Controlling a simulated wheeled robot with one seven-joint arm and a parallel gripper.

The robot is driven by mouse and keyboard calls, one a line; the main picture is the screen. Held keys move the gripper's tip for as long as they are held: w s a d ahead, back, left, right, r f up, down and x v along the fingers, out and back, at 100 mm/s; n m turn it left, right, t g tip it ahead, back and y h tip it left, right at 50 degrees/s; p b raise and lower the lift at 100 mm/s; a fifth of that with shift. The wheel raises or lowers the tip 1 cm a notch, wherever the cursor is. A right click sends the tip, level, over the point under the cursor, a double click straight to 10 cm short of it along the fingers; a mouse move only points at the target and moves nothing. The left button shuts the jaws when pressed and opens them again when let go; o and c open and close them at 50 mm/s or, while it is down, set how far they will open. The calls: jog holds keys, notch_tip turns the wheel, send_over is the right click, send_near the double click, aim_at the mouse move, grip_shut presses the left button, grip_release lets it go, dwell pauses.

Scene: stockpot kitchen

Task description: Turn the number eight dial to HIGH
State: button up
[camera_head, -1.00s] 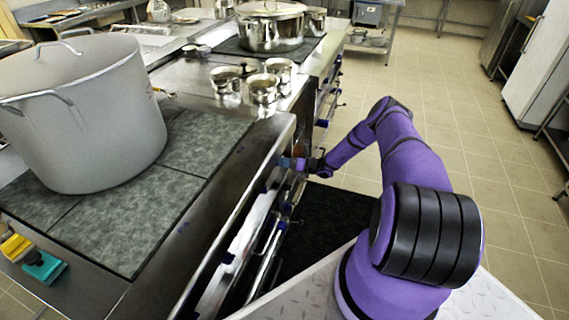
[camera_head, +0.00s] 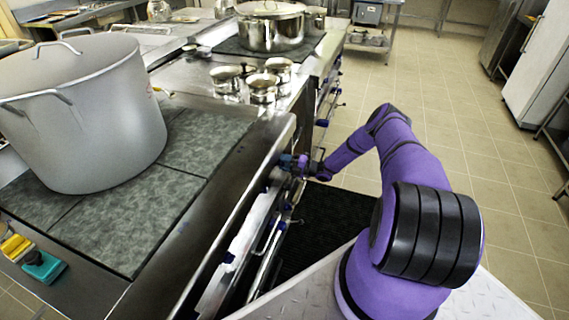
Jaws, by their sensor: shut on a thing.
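My gripper (camera_head: 291,163) is at the front panel of the stove (camera_head: 215,205), near its far corner. It is small in the view and turned toward the panel. It is shut on a small dark dial (camera_head: 284,160) there. The number and the HIGH marking on the dial are too small to read. Other dark blue dials show along the front, one lower down (camera_head: 228,257) and one further along the counter (camera_head: 321,122).
A large grey stockpot (camera_head: 85,120) stands on the stove top. Several small metal pots (camera_head: 262,88) and a lidded pot (camera_head: 270,28) stand further back. A black mat (camera_head: 335,215) lies on the floor below the front. The tiled floor at right is clear.

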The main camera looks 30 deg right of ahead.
jog(key=shift+f+m, duration=0.1)
jog(key=shift+m, duration=0.6)
jog(key=o, duration=0.9)
jog(key=v, duration=1)
jog(key=shift+s+d, duration=0.25)
jog(key=shift+s, duration=0.1)
jog(key=shift+f, duration=0.1)
